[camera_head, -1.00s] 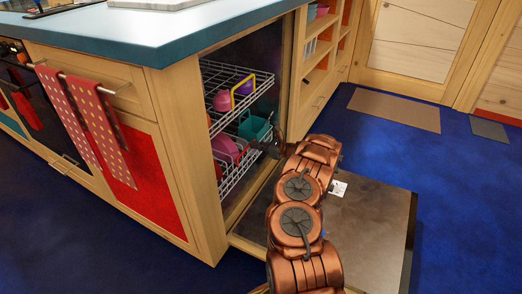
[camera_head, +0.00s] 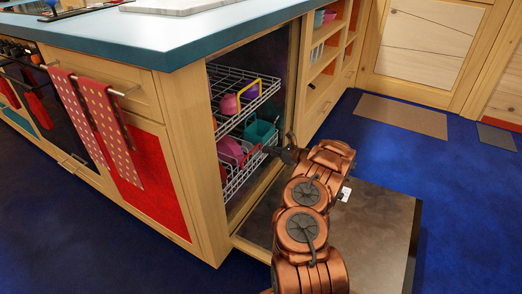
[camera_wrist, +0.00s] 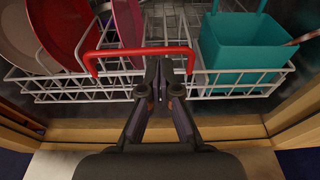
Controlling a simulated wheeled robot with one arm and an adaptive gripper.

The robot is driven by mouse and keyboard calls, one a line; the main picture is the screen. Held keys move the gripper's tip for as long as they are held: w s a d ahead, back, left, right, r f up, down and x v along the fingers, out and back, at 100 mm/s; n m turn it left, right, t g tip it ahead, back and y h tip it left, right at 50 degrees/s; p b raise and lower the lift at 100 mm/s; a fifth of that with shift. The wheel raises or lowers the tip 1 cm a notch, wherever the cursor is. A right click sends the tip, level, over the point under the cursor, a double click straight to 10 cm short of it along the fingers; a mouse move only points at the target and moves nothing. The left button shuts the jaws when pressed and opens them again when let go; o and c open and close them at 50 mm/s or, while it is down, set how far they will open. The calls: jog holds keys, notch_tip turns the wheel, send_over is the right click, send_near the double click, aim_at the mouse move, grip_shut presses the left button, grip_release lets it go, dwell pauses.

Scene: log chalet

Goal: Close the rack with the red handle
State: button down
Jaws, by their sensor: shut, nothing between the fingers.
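The lower rack (camera_head: 232,187) is a white wire basket inside the open dishwasher, with its front toward the door opening. Its red handle (camera_wrist: 130,52) is a bar along the front rim in the wrist view. My gripper (camera_wrist: 158,70) is shut and empty, its fingertips in front of the rack's front wires and overlapping the right part of the red handle. Whether they touch cannot be told. In the head view my gripper (camera_head: 273,151) is at the rack's front. The rack holds a teal container (camera_wrist: 240,45), a red plate (camera_wrist: 62,28) and other dishes.
An upper rack (camera_head: 222,90) with a yellow handle (camera_head: 250,90) sits above. The dishwasher door (camera_head: 375,225) lies folded down beneath my arm. Wooden cabinet panels flank the opening.

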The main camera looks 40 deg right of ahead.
jog(key=p+v, duration=0.3)
jog(key=v, duration=0.7)
jog(key=shift+d, duration=0.15)
